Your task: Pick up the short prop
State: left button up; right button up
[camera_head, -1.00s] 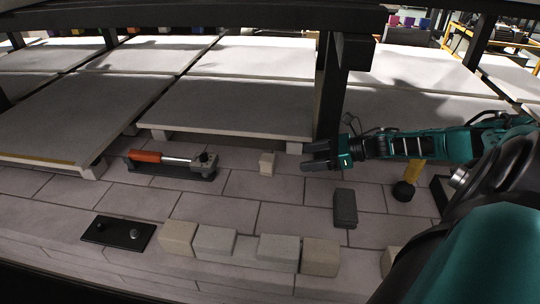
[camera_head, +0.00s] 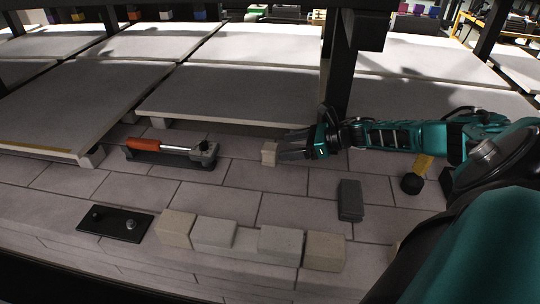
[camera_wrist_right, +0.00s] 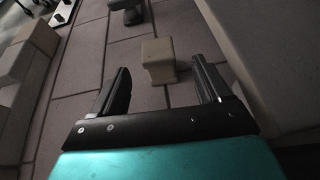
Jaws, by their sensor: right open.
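The short prop (camera_head: 269,153) is a small beige block standing on the grey brick floor, just in front of the raised slabs. It also shows in the right wrist view (camera_wrist_right: 158,60), ahead of the fingertips and between their lines. My right gripper (camera_head: 281,149) is open and empty, reaching in from the right with its fingertips close beside the prop. In the right wrist view its two dark fingers (camera_wrist_right: 163,75) stand apart, with the block a little beyond them. In the head view the fingers hide part of the block's right side. My left gripper is not in view.
A large slab (camera_head: 235,95) lies low behind the prop, and a dark post (camera_head: 338,80) stands behind my right gripper. An orange-handled tool (camera_head: 170,150) lies left. Several blocks (camera_head: 281,243) line the front. A dark grey block (camera_head: 350,200) sits right.

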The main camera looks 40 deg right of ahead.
aim_at(276, 147)
jog(key=x, duration=0.3)
jog(key=b+x, duration=0.1)
jog(key=x, duration=0.1)
jog(key=shift+a+r, duration=0.1)
jog(key=shift+r, duration=0.2)
jog(key=shift+c, duration=0.2)
jog(key=c, duration=1)
